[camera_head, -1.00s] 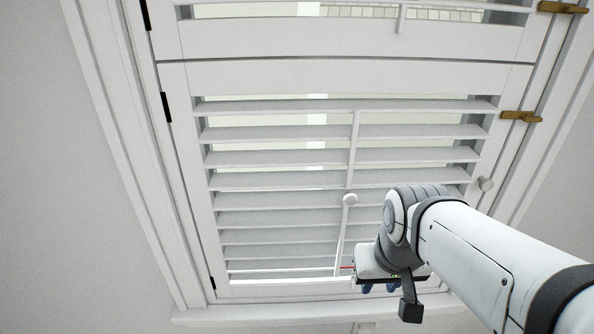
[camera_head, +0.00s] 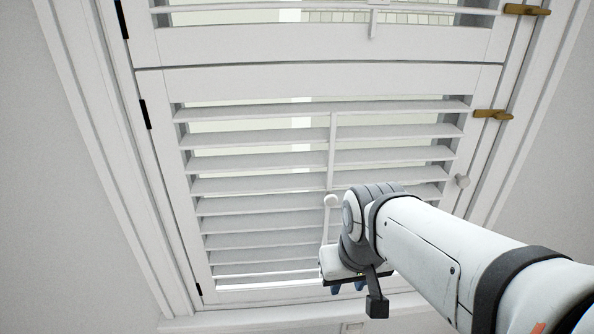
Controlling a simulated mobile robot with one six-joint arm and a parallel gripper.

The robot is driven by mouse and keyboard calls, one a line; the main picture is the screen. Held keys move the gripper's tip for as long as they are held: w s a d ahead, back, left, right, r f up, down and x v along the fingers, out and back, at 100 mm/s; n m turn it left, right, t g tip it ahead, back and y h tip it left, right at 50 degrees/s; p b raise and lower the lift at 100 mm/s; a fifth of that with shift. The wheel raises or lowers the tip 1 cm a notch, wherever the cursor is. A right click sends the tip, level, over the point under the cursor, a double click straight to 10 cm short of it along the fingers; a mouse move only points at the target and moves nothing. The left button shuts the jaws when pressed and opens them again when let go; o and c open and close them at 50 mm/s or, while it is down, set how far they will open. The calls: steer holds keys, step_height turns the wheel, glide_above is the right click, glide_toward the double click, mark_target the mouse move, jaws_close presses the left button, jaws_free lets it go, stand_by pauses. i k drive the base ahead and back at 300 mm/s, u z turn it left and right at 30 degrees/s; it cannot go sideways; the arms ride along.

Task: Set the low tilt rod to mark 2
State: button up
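The low tilt rod (camera_head: 332,155) is a thin white vertical bar in front of the slats of the lower shutter panel (camera_head: 320,80). My gripper (camera_head: 347,287) is low in front of the panel's bottom, pointing away from the camera. Only its blue fingertips show below its body, and whether they touch the rod is hidden. I cannot make out any mark or number.
An upper shutter panel with its own short rod (camera_head: 373,20) is above. Brass latches (camera_head: 492,114) sit on the right frame. A window sill (camera_head: 240,320) runs below. Plain walls flank the window.

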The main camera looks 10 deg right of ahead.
mark_target(330, 199)
steer(key=z, duration=1.9)
steer(key=k, duration=1.7)
steer(key=u, duration=1.55)
steer(key=i, duration=1)
steer(key=u, duration=0.05)
